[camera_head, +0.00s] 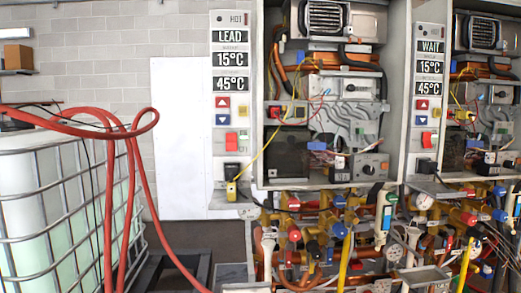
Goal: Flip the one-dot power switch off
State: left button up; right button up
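Two heater control panels face me. The left panel (230,120) reads LEAD, 15°C and 45°C. It carries a red up-arrow button, a blue down-arrow button and a red rocker switch (231,142) below them. The right panel (428,100) reads WAIT, 15°C and 45°C, with the same buttons and its own red switch (429,139). Any dot marks are too small to read, so I cannot tell which switch has one dot, or how either switch is set. Neither of my grippers is in view.
Open heater cabinets with wiring stand beside each panel. Brass valves and pipes (340,228) crowd the area below. A caged white tank (60,210) with a red hose (136,190) stands at the left. The front of the left panel is unobstructed.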

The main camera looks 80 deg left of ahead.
aim_at(230, 138)
jog(key=k+u, duration=0.1)
jog(key=u, duration=0.35)
jog(key=k+u, duration=0.1)
jog(key=u, duration=0.4)
jog(key=k+j+u, duration=0.1)
jog(key=u, duration=1.45)
